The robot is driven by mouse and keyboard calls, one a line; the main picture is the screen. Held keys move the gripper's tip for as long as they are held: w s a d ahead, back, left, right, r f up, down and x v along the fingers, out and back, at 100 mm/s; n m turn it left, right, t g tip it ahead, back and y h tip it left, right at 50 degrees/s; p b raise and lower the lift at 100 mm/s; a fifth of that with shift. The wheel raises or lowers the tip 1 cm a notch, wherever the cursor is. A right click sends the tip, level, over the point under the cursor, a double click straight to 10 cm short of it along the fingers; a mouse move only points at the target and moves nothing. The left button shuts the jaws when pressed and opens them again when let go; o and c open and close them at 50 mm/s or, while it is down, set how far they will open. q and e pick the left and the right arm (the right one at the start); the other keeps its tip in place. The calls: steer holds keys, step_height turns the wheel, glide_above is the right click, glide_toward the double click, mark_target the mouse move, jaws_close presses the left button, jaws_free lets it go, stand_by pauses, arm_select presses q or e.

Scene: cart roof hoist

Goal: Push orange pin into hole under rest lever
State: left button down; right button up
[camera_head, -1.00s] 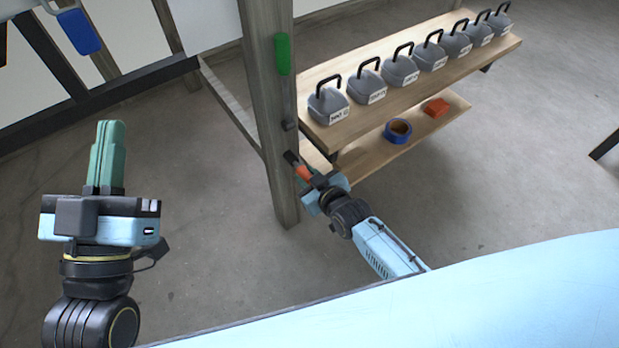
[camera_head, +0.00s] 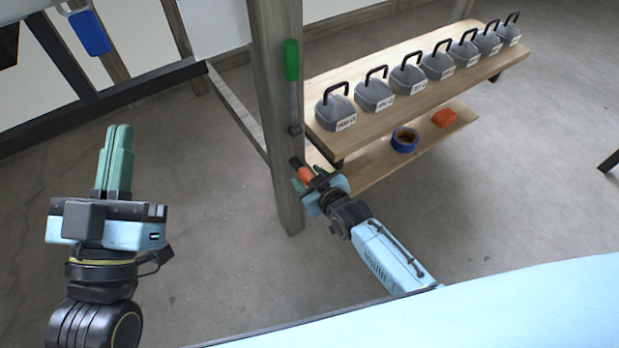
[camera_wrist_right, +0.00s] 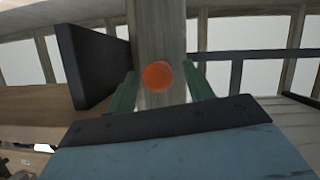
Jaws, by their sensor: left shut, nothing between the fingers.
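The orange pin (camera_head: 305,175) is at the wooden post, below the green-handled lever (camera_head: 291,60), with a dark end at its upper left. My right gripper (camera_head: 309,178) has its green fingers spread on either side of the pin. In the right wrist view the pin's round orange end (camera_wrist_right: 157,76) lies between the fingertips, with a gap on both sides. The hole is hidden, and I cannot tell how deep the pin sits. The lever hangs along the post, handle up. My left gripper (camera_head: 119,130) is shut and empty, pointing up, well left of the post.
A wooden shelf (camera_head: 400,115) with several grey weights stands right of the post (camera_head: 275,110). Its lower board holds a blue tape roll (camera_head: 404,140) and an orange block (camera_head: 444,118). A blue tag (camera_head: 90,33) hangs at upper left. The floor between left gripper and post is clear.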

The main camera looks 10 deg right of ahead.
arm_select(q)
step_height(320, 180, down, 13)
steer(key=a+g+y+p, duration=0.3)
steer(key=g+p, duration=0.1)
steer(key=g, duration=0.5)
steer(key=s+a+f+n+g+y+p, duration=0.1)
steer(key=s+a+f+g+y+p, duration=0.2)
steer(key=s+a+f+g, duration=0.2)
steer(key=s+f+g, duration=0.3)
steer(key=s+g, duration=0.1)
steer(key=s, duration=0.3)
steer(key=shift+f, duration=0.25)
arm_select(e)
steer(key=v, duration=1.3)
steer(key=shift+s, duration=0.2)
